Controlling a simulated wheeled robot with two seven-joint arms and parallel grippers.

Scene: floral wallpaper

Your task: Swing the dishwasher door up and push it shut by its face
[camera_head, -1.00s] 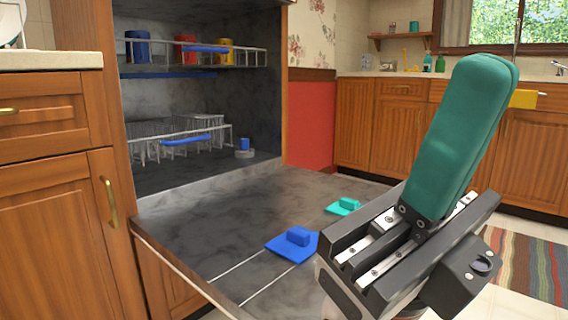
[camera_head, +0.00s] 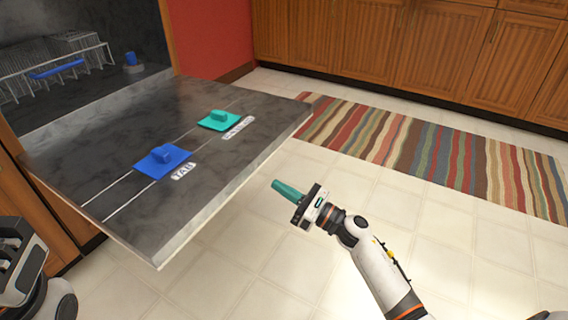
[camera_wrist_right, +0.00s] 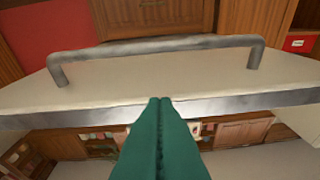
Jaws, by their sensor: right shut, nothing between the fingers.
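The dishwasher door (camera_head: 120,215) hangs open, about level, with its grey inner face up. In the right wrist view its cream outer face (camera_wrist_right: 190,82) shows a grey metal bar handle (camera_wrist_right: 155,46). My right gripper (camera_head: 275,184) is shut and empty, low over the floor just beyond the door's front edge. In the right wrist view its green fingers (camera_wrist_right: 160,102) lie together, pointing toward the door; I cannot tell whether they touch it. My left gripper's dark body (camera_head: 18,250) shows at the left edge; its fingers are out of the picture.
A blue piece (camera_head: 163,161) and a teal piece (camera_head: 219,120) sit on the door's inner face. A wire rack (camera_head: 55,68) is inside the dishwasher. A striped rug (camera_head: 440,150) lies on the floor at the right. Tiled floor in front of the door is clear.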

